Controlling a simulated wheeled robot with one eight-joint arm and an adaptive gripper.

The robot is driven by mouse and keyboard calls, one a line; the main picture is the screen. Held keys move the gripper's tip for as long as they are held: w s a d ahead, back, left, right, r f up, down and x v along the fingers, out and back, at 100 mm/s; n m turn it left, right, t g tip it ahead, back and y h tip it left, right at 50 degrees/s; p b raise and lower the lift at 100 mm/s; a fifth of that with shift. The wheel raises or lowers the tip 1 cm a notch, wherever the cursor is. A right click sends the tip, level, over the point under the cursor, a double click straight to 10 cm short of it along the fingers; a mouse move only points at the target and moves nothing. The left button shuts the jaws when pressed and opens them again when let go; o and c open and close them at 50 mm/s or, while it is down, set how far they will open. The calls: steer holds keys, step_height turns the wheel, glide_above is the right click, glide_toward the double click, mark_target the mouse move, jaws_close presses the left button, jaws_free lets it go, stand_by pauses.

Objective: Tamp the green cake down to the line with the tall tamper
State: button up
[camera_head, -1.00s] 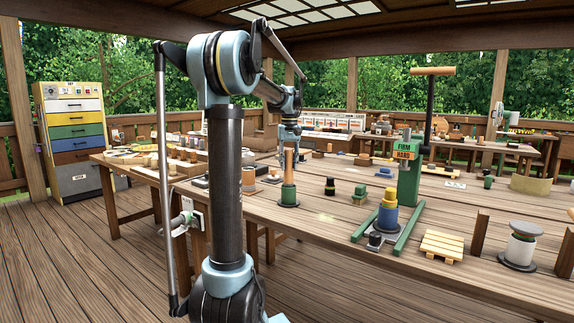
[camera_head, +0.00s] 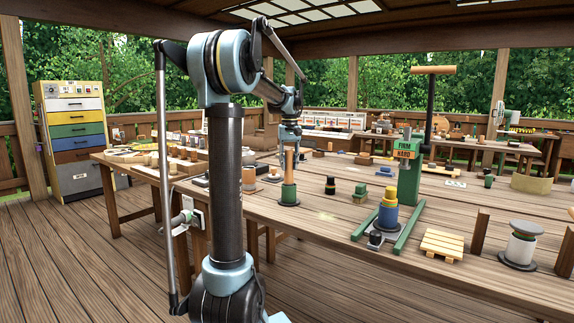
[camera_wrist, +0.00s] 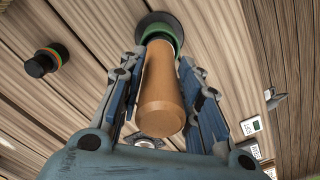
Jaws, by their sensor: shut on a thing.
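A tall tamper with a plain wooden handle (camera_head: 289,166) stands upright at a green cylinder (camera_head: 288,194) on a dark round base, near the middle of the bench. In the wrist view the wooden handle (camera_wrist: 161,92) lies between my fingers, with the green rim (camera_wrist: 160,38) and dark base (camera_wrist: 152,22) beyond its far end. My gripper (camera_head: 289,150) is over the handle and shut on it; it also shows in the wrist view (camera_wrist: 160,88). The green cake and its line cannot be made out; whether the green cylinder is fixed to the handle is unclear.
A small black piece with coloured bands (camera_head: 330,186) stands to the right, also in the wrist view (camera_wrist: 44,62). Beyond it are a green press (camera_head: 408,180), a small pallet (camera_head: 441,245) and a white spool (camera_head: 522,246). Bare planks lie around the green cylinder.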

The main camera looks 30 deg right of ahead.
steer(key=shift+f, duration=0.75)
stand_by(1.7)
steer(key=shift+r, duration=0.1)
steer(key=shift+r, duration=3.4)
